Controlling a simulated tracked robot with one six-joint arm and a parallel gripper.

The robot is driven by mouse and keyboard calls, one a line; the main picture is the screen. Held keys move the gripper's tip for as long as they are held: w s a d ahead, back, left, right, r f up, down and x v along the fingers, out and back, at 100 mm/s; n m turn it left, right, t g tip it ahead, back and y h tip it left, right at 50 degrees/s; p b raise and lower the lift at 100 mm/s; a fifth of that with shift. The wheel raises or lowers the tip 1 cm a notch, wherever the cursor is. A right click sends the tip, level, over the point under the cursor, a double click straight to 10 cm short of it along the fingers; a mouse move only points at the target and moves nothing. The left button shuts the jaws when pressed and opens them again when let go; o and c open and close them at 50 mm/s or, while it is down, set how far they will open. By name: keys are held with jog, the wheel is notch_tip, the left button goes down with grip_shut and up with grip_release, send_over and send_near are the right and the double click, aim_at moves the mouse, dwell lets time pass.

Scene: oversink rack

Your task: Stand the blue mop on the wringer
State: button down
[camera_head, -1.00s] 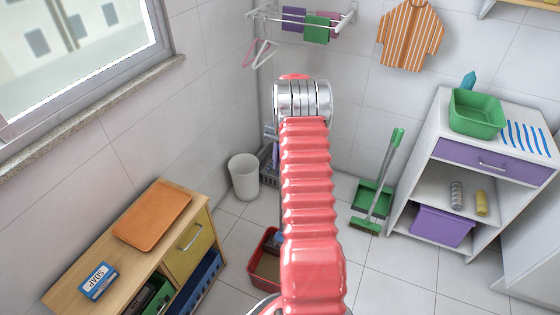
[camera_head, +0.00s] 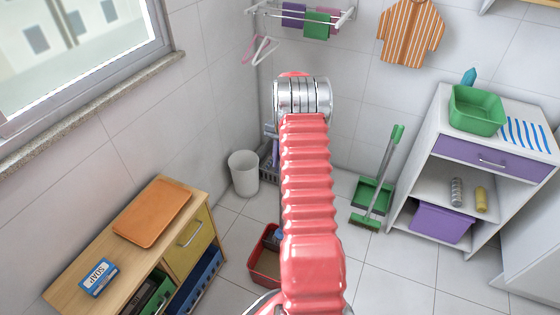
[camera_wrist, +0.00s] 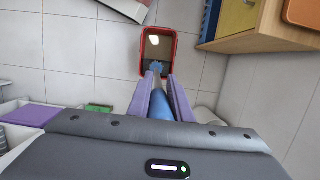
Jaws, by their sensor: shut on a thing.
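My gripper (camera_wrist: 159,92) shows in the wrist view, its two purple fingers closed on a long blue thing, the blue mop (camera_wrist: 160,107). The mop points away from me, and its far blue end lies over the near edge of a red bucket (camera_wrist: 143,42). I cannot tell whether it touches the bucket. In the head view my arm hides the gripper and most of the mop. The red bucket (camera_head: 254,270) stands on the floor left of my arm, with a bluish part at its top, partly hidden. I cannot make out the wringer clearly.
A wooden cabinet (camera_head: 75,272) with an orange tray (camera_head: 152,211) and soap box (camera_head: 98,278) stands at left. A white bin (camera_head: 244,173) is behind. A green broom and dustpan (camera_head: 371,196) and a white shelf unit (camera_head: 405,200) stand at right. Floor between is clear.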

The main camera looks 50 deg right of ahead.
jog(key=shift+f, duration=0.2)
jog(key=c, duration=1.5)
grip_release()
jog(key=shift+c, duration=0.2)
jog(key=v, duration=1.3)
jog(key=shift+r, duration=0.3)
jog(key=shift+w+d, duration=0.1)
